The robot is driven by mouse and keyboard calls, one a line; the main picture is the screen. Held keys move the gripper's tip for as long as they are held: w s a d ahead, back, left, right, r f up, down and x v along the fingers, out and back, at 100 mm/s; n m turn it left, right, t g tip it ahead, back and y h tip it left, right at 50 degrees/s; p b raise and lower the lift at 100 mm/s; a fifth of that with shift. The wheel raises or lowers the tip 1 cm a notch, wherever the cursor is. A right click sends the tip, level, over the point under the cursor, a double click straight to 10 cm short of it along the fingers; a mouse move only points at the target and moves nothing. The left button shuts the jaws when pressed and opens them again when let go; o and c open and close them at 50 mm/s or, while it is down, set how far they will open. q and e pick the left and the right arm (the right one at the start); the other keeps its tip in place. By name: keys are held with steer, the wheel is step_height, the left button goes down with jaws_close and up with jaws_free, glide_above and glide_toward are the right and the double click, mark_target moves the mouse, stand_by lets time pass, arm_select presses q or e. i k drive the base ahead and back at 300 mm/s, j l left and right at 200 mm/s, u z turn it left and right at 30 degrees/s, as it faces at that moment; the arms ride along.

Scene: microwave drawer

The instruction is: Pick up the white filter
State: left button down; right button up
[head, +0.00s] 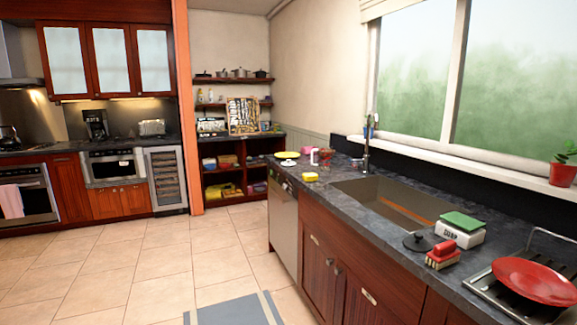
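No object is clearly recognisable as the white filter. A small white upright item (314,157) stands on the far part of the dark counter (345,208), beyond the sink; it is too small to identify. A white box with dark lettering (459,235) stands nearer, on the right of the counter, with a green pad (463,221) on top. Neither of my grippers is in view.
The sink (395,205) with its faucet (366,145) is set in the counter. Near it are a red brush (442,255), a black round lid-like item (417,241), a yellow sponge (310,177) and a red plate (535,280). The tiled floor (130,265) is open left of the cabinets.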

mark_target(288, 163)
steer(key=i+j+u, duration=0.25)
steer(key=i, duration=0.95)
steer(key=i+u, duration=0.25)
steer(key=i, duration=0.9)
steer(key=i+j+z, duration=0.1)
steer(key=i+z, duration=0.2)
steer(key=i, duration=0.2)
steer(key=i+j+z, duration=0.35)
steer(key=i, duration=0.15)
steer(key=i+j+z, duration=0.3)
steer(key=i, duration=0.15)
